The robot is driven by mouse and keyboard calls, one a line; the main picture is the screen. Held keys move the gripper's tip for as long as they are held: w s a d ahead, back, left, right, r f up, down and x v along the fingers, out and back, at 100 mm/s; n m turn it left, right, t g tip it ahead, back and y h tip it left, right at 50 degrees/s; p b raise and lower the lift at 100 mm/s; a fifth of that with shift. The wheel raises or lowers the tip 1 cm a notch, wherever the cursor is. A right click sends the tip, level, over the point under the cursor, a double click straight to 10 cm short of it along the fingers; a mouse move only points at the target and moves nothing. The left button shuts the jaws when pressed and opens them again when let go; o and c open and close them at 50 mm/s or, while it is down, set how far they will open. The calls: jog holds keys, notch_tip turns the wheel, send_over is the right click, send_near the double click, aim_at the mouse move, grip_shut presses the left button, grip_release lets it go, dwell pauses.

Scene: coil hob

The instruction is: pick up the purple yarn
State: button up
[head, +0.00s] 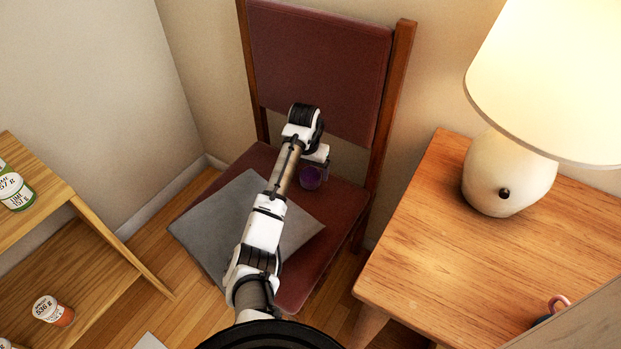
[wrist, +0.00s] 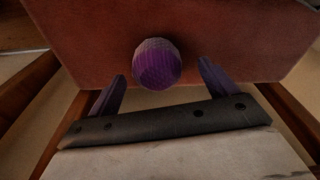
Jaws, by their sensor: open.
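The purple yarn (head: 311,178) is a small dark ball on the red-brown chair seat (head: 335,215), toward the back and right of the grey cushion. In the wrist view the yarn (wrist: 157,60) shows whole, beyond and between the fingers, with a gap on each side. My gripper (wrist: 162,70) is open and empty, its two purplish fingers pointing toward the yarn. In the head view my arm reaches over the cushion and its wrist is just above the yarn; the fingers are hard to make out there.
The chair's backrest (head: 320,60) rises behind. A wooden table (head: 440,260) with a lit lamp (head: 508,175) stands at right. A wooden shelf (head: 90,265) with jars is at left.

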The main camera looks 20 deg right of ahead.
aim_at(310, 172)
jog(key=f, duration=0.4)
jog(key=shift+d, duration=0.3)
jog(key=c, duration=1.1)
